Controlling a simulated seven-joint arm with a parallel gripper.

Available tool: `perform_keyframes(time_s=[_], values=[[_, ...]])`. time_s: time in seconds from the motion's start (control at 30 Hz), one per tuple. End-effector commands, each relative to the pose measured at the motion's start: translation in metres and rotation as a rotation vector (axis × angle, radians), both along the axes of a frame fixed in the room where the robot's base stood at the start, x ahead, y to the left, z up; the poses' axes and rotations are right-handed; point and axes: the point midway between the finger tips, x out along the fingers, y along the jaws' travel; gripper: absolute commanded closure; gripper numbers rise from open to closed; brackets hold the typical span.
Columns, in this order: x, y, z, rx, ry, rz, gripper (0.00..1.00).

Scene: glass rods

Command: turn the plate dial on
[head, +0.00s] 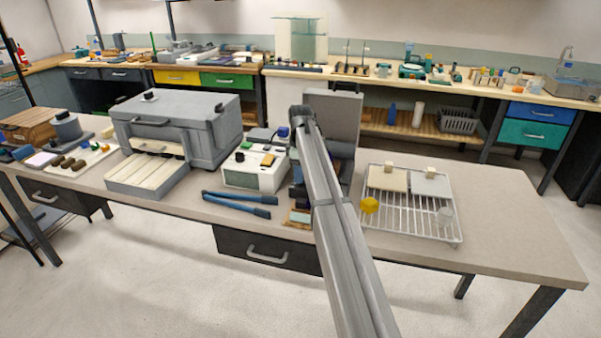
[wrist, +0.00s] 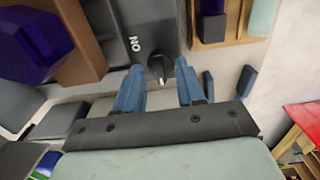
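The plate dial (wrist: 160,66) is a small dark knob with a white pointer mark, on a dark grey housing in the wrist view. The letters "ON" (wrist: 135,45) are printed on the housing, to the upper left of the dial. The blue fingers of my gripper (wrist: 158,72) are apart, one on each side of the dial. I cannot tell whether they touch it. In the head view my arm covers the gripper and the dial. A tall grey device (head: 335,105) shows partly behind my arm there.
A wire rack (head: 410,215) stands to the right. In the wrist view a dark purple object (wrist: 35,42) is at left. The bench's right end is clear.

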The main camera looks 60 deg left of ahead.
Motion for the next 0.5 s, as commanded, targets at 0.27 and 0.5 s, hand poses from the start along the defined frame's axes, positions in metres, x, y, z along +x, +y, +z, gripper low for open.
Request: perform_keyframes(time_s=[0.27,0.5], values=[[0.0000,0.0000,0.0004,0.000,0.000,0.000,0.82],[0.0000,0.0000,0.0005,0.000,0.000,0.000,1.00]])
